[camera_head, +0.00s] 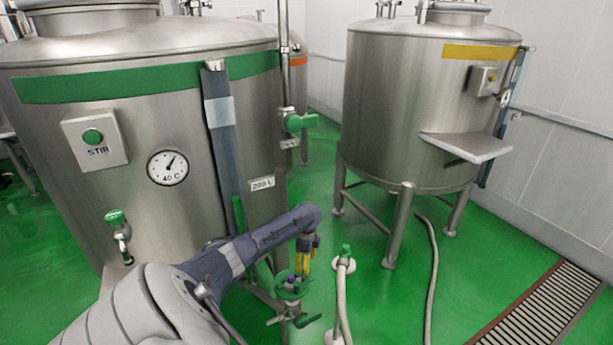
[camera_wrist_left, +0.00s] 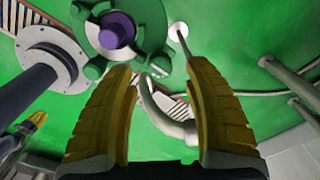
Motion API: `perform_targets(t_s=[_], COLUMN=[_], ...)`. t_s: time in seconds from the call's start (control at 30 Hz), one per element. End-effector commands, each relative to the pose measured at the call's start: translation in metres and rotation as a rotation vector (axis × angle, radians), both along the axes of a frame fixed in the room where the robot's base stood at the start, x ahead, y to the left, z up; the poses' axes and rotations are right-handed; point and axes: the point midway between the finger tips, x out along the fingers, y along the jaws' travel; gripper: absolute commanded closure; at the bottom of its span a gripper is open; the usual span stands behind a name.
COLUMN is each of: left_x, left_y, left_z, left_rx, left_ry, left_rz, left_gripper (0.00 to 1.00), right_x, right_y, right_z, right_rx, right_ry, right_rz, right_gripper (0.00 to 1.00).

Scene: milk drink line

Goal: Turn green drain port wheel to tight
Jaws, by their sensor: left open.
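The green drain port wheel (camera_head: 284,293) is low in front of the left tank in the head view. In the left wrist view the wheel (camera_wrist_left: 149,32) is at the top, with lobes around a purple hub (camera_wrist_left: 117,30). My left gripper (camera_head: 308,268) is just above and right of the wheel. Its yellow fingers (camera_wrist_left: 160,72) are spread and empty, with the wheel beyond the tips and left of centre. It looks apart from the wheel. A yellow finger-like part (camera_wrist_left: 36,119) at lower left of the wrist view may be my right gripper; its state is unclear.
The large tank (camera_head: 220,130) with a green band stands behind my arm. A hose with a green-topped end (camera_head: 345,262) stands right of the gripper. The yellow-banded tank (camera_head: 400,110) is farther right, with open green floor (camera_head: 470,260) in front.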

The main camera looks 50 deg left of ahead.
Motion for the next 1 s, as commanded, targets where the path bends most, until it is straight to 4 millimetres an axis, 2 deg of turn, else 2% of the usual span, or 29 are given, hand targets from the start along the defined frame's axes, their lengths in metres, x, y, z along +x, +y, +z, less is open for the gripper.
perform_targets(t_s=[0.1,0.3,0.5,0.7,1.0], left_x=[0.0,0.001,0.0,0.0,0.0], left_y=[0.001,0.001,0.001,0.0,0.0], left_z=[0.023,0.056,0.077,0.086,0.087], left_rx=[0.003,0.003,0.002,0.001,0.001], left_ry=[-0.001,-0.001,-0.001,0.001,0.001], left_rz=[-0.003,-0.002,-0.001,-0.001,0.0], left_gripper=[0.48,0.48,0.48,0.48,0.48], right_x=[0.0,0.0,0.0,0.0,0.0], right_y=[0.0,0.0,0.001,0.001,0.001], right_z=[0.0,0.0,0.0,0.0,0.0], right_rx=[0.0,0.0,0.0,0.0,0.0], right_ry=[0.0,0.0,0.0,0.0,0.0], right_rz=[0.0,0.0,0.0,0.0,0.0], right_gripper=[1.0,1.0,1.0,1.0,1.0])
